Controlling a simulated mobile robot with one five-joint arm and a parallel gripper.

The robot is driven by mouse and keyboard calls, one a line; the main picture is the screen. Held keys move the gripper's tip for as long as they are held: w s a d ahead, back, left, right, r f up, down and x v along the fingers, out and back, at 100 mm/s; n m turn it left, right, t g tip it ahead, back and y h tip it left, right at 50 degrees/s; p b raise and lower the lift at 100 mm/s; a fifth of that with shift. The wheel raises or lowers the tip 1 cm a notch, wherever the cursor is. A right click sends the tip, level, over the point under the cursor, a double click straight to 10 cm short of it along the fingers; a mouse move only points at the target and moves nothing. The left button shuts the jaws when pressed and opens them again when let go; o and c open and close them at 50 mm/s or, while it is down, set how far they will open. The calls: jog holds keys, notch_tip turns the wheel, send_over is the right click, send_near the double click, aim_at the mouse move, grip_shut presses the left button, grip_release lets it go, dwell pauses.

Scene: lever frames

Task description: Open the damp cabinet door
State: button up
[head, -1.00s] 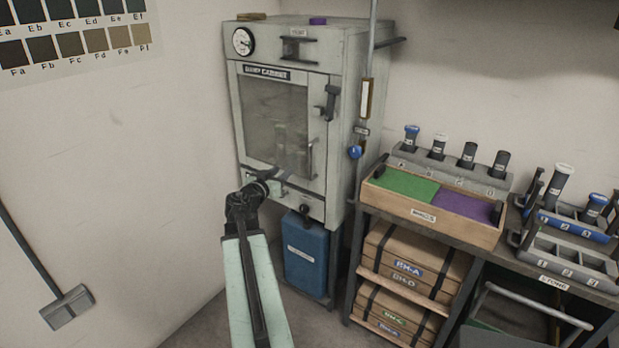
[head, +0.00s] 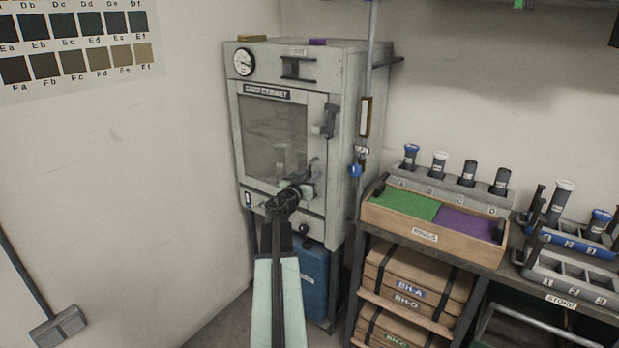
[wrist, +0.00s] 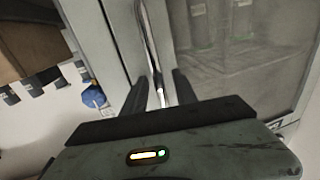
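The damp cabinet (head: 345,85) is a grey-white metal box in the corner. Its door (head: 275,140), with a dark window and a name plate, sits flush and looks closed. A dark latch (head: 329,120) is at the right of the door. My gripper (head: 306,178) is at the door's lower right, covering the handle in the head view. In the wrist view, the upright metal handle bar (wrist: 149,40) runs between the two dark fingers of my gripper (wrist: 160,90). The fingers stand apart, with a visible gap around the bar. Contact cannot be told.
A vertical pole with a blue knob (head: 355,170) stands just right of the cabinet. A bench with a wooden tray (head: 400,222) and racks (head: 455,185) is further right. A blue container (head: 314,275) is below the cabinet. The wall is close on the left.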

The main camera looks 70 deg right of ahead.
grip_shut()
dwell(1.4)
